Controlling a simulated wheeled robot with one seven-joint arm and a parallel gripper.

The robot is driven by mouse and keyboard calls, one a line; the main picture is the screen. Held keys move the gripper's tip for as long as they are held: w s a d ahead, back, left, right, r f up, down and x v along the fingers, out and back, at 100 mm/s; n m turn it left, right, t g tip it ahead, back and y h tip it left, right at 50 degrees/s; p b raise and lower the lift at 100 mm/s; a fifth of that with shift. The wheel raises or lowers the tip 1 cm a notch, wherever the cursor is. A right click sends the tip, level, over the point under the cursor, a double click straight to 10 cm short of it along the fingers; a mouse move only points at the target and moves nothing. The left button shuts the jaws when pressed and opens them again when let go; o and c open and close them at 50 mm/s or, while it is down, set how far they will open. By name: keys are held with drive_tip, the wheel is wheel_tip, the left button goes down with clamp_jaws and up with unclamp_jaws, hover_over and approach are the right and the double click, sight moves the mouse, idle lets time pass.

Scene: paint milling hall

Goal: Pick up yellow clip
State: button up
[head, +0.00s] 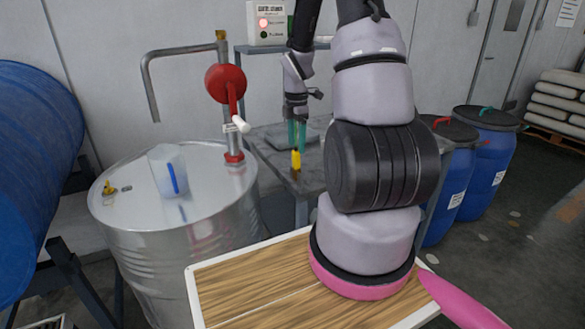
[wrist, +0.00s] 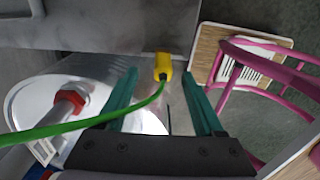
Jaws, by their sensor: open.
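The yellow clip (head: 296,160) is small and upright in the head view, at the grey table's front edge. In the wrist view the yellow clip (wrist: 163,66) lies between the tips of my two teal fingers, with a green cable (wrist: 95,124) running from it to the lower left. My gripper (head: 297,134) points down, just above the clip in the head view. In the wrist view my gripper (wrist: 161,76) is open, with a gap on both sides of the clip. I cannot tell whether the fingers are level with it.
The grey table (head: 268,130) has a dark flat plate on it. A steel drum (head: 140,215) stands left, bearing a translucent jug (head: 167,170), a small yellow fitting (head: 108,188) and a red-handled pump (head: 226,84). Blue drums (head: 487,160) stand right. A control box (head: 266,22) is behind.

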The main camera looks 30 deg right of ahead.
sight(295, 162)
wheel_tip(295, 162, down, 2)
drive_tip(key=shift+f, duration=0.1)
drive_tip(key=shift+s+a+f, duration=0.15)
drive_tip(key=shift+f, duration=1.2)
drive_tip(key=shift+s+a+f, duration=0.1)
drive_tip(key=shift+a+f, duration=0.05)
drive_tip(key=shift+f, duration=1.15)
clamp_jaws()
